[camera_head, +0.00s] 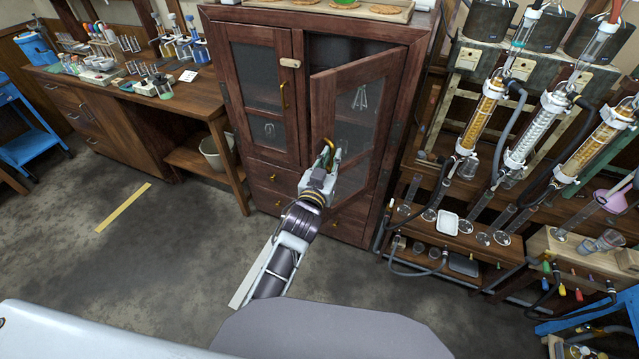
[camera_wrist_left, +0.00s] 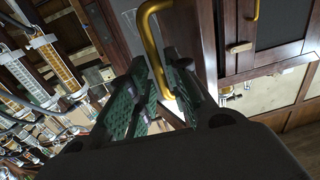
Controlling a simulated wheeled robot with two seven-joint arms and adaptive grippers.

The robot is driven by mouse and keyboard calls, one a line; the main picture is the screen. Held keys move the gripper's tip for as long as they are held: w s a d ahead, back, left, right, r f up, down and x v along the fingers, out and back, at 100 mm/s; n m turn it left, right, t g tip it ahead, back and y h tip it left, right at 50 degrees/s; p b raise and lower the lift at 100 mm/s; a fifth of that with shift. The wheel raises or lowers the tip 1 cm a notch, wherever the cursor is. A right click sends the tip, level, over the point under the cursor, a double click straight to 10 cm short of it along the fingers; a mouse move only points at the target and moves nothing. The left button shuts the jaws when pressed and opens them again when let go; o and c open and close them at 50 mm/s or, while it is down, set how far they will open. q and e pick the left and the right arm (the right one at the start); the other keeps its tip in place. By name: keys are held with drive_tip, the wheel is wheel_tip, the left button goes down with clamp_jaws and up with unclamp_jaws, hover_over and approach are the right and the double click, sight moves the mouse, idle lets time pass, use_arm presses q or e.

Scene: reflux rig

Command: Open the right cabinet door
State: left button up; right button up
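The wooden cabinet (camera_head: 219,70) stands in the middle of the head view. Its right door (camera_head: 362,69), with a glass pane, is partly open; its left edge is swung out and its hinge side is at the right. My left gripper (camera_head: 328,158) is at this door's brass handle (camera_head: 325,146). In the left wrist view the handle (camera_wrist_left: 154,45) passes between the fingers (camera_wrist_left: 160,82), which look closed around it. The left door (camera_head: 262,80) is shut, with its own brass handle (camera_head: 283,95). My right gripper is not in view.
A tray (camera_head: 395,13) of round items is on the cabinet top. Drawers (camera_head: 272,178) lie below the doors. A glassware rig (camera_head: 520,130) stands close on the right. A workbench (camera_head: 130,95) stands at left. The floor (camera_head: 170,240) at front left is clear.

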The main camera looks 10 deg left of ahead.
use_arm(q)
drive_tip(key=s+a, duration=0.1)
drive_tip(key=s, duration=0.8)
drive_tip(key=shift+s+a, duration=0.4)
drive_tip(key=shift+c, duration=0.3)
